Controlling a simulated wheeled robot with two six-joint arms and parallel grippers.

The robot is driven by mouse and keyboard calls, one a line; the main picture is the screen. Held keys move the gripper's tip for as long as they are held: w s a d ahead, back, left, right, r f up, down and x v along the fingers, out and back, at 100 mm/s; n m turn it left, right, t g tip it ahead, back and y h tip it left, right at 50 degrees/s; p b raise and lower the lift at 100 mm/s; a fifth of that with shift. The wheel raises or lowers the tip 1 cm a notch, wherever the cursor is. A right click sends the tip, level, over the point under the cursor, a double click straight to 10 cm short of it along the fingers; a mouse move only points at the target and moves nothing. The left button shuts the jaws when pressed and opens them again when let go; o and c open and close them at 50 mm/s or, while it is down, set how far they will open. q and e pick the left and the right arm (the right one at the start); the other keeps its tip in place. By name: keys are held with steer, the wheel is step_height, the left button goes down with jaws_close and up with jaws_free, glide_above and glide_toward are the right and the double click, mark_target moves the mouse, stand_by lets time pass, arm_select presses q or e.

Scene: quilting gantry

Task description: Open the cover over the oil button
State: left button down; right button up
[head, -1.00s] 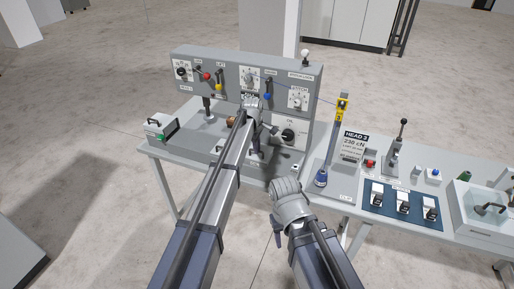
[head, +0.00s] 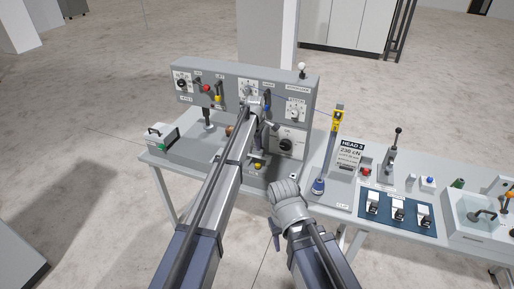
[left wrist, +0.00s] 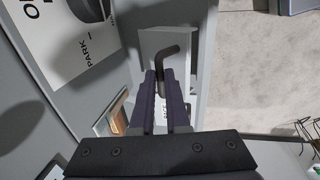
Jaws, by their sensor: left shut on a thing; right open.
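In the left wrist view, my left gripper (left wrist: 168,82) is shut on a pale grey cover-like part with a dark bent handle (left wrist: 172,58) at its tips. In the head view my left gripper (head: 258,106) is in front of the grey panel's lower right part, and its arm hides much of what it holds. A small yellow patch (head: 258,163) shows low beside my left arm; I cannot tell whether it is the oil button. My right gripper (head: 276,236) is open and empty, low in front of the bench; its fingers are partly hidden.
The grey control panel (head: 190,101) carries knobs and levers. A dark dial (head: 286,145) is close to the right of my left gripper. A yellow-topped post (head: 337,120) and a blue pad with several switches (head: 380,216) stand on the bench to the right.

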arm_select(q)
steer(key=shift+w+d+r, duration=0.15)
steer(key=shift+w+d, duration=0.15)
steer(key=shift+w, duration=0.5)
steer(key=c, duration=1.3)
jaws_free()
steer(key=shift+o, duration=1.4)
steer(key=shift+w+f, duration=0.15)
steer(key=shift+f, duration=0.05)
steer(key=shift+o, duration=0.5)
steer(key=shift+r, duration=0.15)
steer(key=shift+p, duration=0.3)
